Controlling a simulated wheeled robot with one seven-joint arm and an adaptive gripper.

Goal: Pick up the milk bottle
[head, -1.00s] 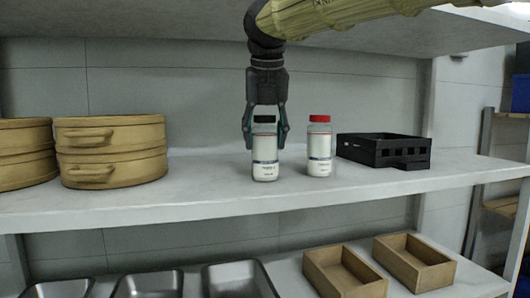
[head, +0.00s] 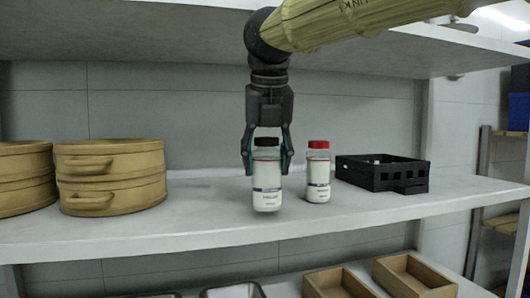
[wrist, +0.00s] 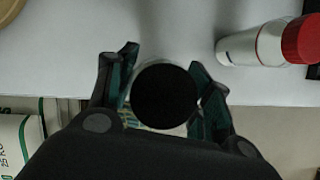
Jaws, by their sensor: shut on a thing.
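A clear bottle with white contents, a white label and a black cap (head: 267,186) is upright between the fingers of my gripper (head: 267,160). The gripper points down and is shut on the bottle's upper part, just below the cap. The bottle is close to the front edge of the shelf; I cannot tell whether its base clears the surface. The wrist view shows its round black cap (wrist: 165,95) between the two fingers, hiding the body. A similar white bottle with a red cap (head: 318,172) stands upright to the right, apart from the gripper. The label print is too small to read.
The white shelf (head: 110,232) also bears round wooden steamers (head: 110,177) at left and a black crate (head: 382,174) at right. Another shelf (head: 150,22) hangs above. Wooden boxes (head: 415,275) and metal trays are below. The shelf between steamers and bottles is clear.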

